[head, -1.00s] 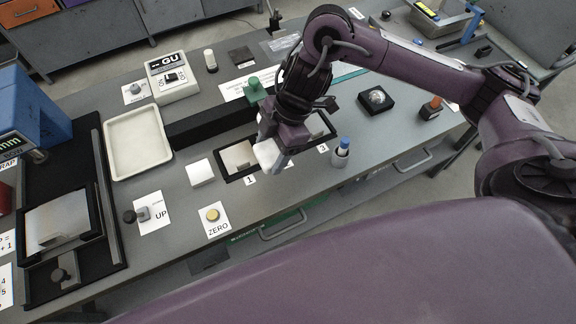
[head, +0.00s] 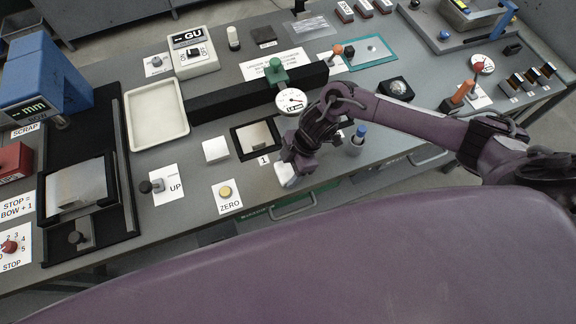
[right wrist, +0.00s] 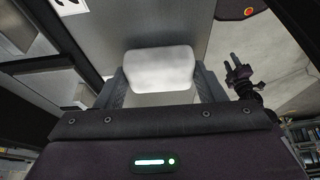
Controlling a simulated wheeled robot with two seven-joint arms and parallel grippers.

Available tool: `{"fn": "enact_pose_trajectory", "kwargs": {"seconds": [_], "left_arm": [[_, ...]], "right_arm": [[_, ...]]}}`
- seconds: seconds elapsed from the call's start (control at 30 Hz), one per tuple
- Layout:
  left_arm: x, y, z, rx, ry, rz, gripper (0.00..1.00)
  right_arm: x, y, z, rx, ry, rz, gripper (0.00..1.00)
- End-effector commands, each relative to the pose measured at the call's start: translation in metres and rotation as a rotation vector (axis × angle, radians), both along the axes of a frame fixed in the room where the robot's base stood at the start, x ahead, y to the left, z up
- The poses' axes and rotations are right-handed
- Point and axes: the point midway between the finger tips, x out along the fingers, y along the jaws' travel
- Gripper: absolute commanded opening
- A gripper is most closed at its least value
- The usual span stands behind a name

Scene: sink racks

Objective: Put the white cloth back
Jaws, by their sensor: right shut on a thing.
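My right gripper (head: 292,172) is shut on the white cloth (head: 287,181), a small rounded white pad, at the bench's front edge. In the right wrist view the cloth (right wrist: 158,68) sits between the two fingers of the right gripper (right wrist: 160,90). In the head view the gripper hides much of the cloth. I cannot tell whether the cloth touches the bench. A dark two-pronged shape, apparently my left gripper (right wrist: 238,72), shows small in the right wrist view; its jaw state is unclear. The left gripper is outside the head view.
Left of the right gripper are a framed plate (head: 258,140) labelled 1 and a white block (head: 216,150). A blue-capped bottle (head: 357,141) stands to its right, and a dial gauge (head: 291,101) behind it. A shallow white tray (head: 157,114) lies farther left.

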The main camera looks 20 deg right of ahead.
Motion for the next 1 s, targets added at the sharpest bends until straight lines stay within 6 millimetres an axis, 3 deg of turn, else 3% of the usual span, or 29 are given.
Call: {"fn": "enact_pose_trajectory", "kwargs": {"seconds": [0.4, 0.43, 0.6, 1.0], "left_arm": [[-0.001, -0.001, -0.003, -0.001, 0.0, 0.0, 0.36], [-0.001, -0.001, -0.002, -0.001, 0.0, 0.0, 0.36], [-0.001, -0.001, -0.002, -0.001, 0.0, 0.0, 0.36], [-0.001, -0.001, -0.001, -0.001, 0.001, -0.001, 0.36]], "right_arm": [[0.0, 0.0, -0.008, 0.001, -0.001, 0.001, 0.42], [0.0, 0.0, -0.008, 0.001, -0.001, 0.001, 0.64], [0.0, 0.0, -0.007, 0.001, -0.001, 0.001, 0.85], [0.001, -0.003, 0.002, 0.0, -0.002, 0.0, 0.85]]}}
